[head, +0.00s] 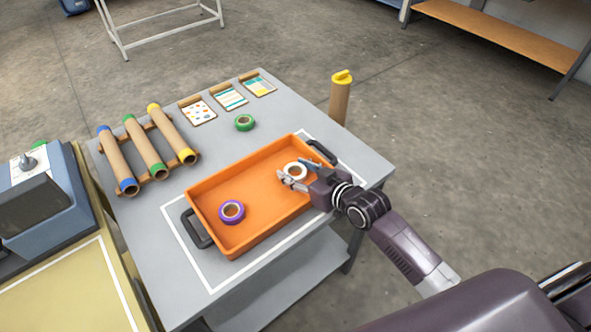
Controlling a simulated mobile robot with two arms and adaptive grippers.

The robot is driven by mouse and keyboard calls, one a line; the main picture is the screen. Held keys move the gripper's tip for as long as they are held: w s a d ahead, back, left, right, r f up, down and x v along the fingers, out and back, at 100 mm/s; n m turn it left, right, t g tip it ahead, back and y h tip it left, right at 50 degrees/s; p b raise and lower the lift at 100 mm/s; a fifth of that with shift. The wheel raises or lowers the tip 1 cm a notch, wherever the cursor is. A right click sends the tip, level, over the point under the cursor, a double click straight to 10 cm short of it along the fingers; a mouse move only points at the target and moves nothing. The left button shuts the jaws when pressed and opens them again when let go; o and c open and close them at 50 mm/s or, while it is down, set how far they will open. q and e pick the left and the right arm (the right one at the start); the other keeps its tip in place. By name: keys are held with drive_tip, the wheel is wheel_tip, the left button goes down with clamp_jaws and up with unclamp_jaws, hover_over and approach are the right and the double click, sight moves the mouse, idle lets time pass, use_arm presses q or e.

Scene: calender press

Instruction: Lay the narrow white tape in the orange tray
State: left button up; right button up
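The orange tray (256,159) lies on the grey table inside a white outline, with a dark handle at each end. The narrow white tape (294,168) is a small white roll at the tray's right end, over its floor; I cannot tell whether it touches the floor. My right gripper (291,172) reaches in over the tray's right wall, with its fingers spread around the white tape. Whether they press on the roll or stand clear is too small to tell. A purple tape roll (231,211) lies in the tray's near left part. My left gripper is not in view.
A green tape roll (245,123) lies behind the tray. Several cards (230,98) stand at the table's back edge. Cardboard tubes (145,147) lie on a wooden rack at left. An upright tube with a yellow top (340,98) stands at the back right. A blue machine (35,200) is far left.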

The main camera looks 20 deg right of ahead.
drive_tip(key=o, duration=0.4)
drive_tip(key=v, duration=1.2)
drive_tip(key=shift+r, duration=0.15)
drive_tip(key=shift+w, duration=0.1)
